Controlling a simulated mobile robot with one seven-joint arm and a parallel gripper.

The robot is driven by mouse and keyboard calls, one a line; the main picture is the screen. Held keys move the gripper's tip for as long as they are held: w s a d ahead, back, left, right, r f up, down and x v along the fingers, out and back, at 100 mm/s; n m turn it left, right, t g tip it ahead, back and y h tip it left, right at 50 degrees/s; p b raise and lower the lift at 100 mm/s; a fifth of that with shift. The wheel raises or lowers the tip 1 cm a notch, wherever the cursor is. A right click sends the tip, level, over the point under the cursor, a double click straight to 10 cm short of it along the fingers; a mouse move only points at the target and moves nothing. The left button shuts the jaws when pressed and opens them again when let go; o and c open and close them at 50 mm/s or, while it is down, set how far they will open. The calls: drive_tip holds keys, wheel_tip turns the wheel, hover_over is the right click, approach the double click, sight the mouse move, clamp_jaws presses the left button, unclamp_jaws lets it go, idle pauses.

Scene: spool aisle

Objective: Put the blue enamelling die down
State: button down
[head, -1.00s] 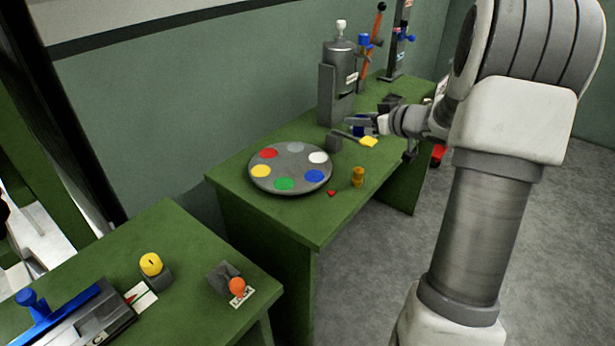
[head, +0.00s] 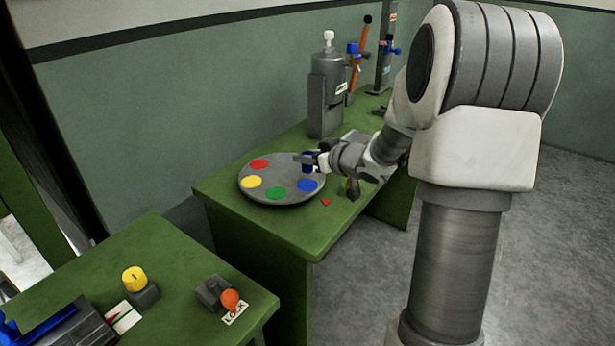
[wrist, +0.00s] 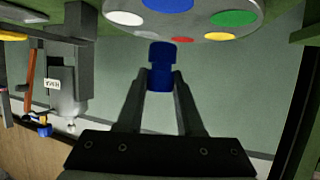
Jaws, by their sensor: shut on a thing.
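The blue enamelling die (head: 308,161) is in my gripper (head: 318,159), over the far right part of a round grey plate (head: 290,195) with coloured spots. In the wrist view the two fingers of my gripper (wrist: 160,80) are shut on the sides of the blue die (wrist: 160,54), with its end pointing toward the plate (wrist: 195,28). I cannot tell whether the die touches the plate. In the head view, red, yellow, green and blue spots show on the plate; my gripper and arm hide part of its right side.
The plate lies on a green bench (head: 260,232). A grey bottle-shaped device (head: 328,95) stands behind it. A small red marker (head: 326,203) lies at the plate's right. A nearer green table (head: 190,250) holds a yellow knob (head: 134,279) and an orange-ball lever (head: 230,300).

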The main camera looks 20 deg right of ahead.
sight(311, 170)
drive_tip(key=shift+f+b, duration=1)
drive_tip(key=shift+f, duration=0.95)
drive_tip(key=shift+f, duration=0.15)
drive_tip(key=c, duration=0.5)
unclamp_jaws()
drive_tip(key=shift+c, duration=0.2)
drive_tip(key=shift+r, duration=0.2)
drive_tip(key=p+v, duration=0.3)
drive_tip(key=v, duration=0.9)
drive_tip(key=shift+p, duration=0.3)
